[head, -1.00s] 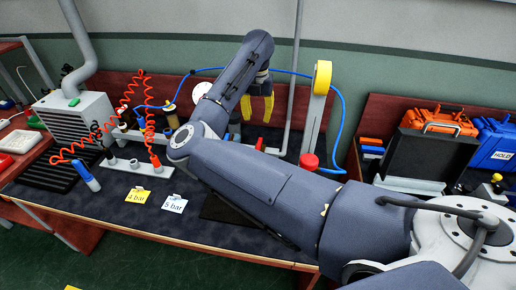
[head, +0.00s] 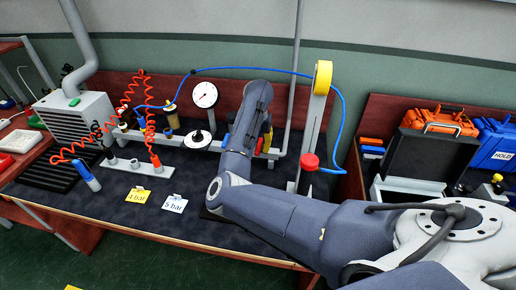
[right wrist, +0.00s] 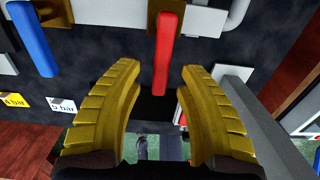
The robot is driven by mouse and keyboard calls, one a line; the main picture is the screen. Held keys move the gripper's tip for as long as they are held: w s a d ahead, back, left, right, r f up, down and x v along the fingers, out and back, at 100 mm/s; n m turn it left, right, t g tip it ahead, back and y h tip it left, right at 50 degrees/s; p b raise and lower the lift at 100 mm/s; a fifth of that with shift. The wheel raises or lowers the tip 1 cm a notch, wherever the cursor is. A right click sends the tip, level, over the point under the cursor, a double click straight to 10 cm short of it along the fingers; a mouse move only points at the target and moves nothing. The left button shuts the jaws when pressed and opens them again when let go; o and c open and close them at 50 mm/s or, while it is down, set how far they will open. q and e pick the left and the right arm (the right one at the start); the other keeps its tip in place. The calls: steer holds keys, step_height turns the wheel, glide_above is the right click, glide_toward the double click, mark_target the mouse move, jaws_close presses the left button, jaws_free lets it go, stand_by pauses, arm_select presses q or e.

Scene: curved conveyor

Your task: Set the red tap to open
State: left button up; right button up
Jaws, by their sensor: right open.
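The red tap shows in the right wrist view as a long red lever (right wrist: 164,55) on a brass body fixed to a grey pipe. In that view the lever lies between and beyond my right gripper's fingers, and I see no contact. My right gripper (right wrist: 160,105) is open, with its two ridged yellow fingers apart and nothing held. In the head view its yellow fingers (head: 267,138) show partly beside the pipe, mostly hidden behind my forearm. A bit of red lever shows there too. My left gripper is not in view.
A blue lever (right wrist: 33,38) hangs left of the red one. A round gauge (head: 204,95) stands on the pipe. A post with a yellow wheel (head: 323,77) and a red knob (head: 309,162) stands right of my gripper. Cards (head: 174,203) lie in front.

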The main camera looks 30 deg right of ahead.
steer(key=shift+f, duration=0.45)
steer(key=shift+o, duration=0.3)
jaws_close()
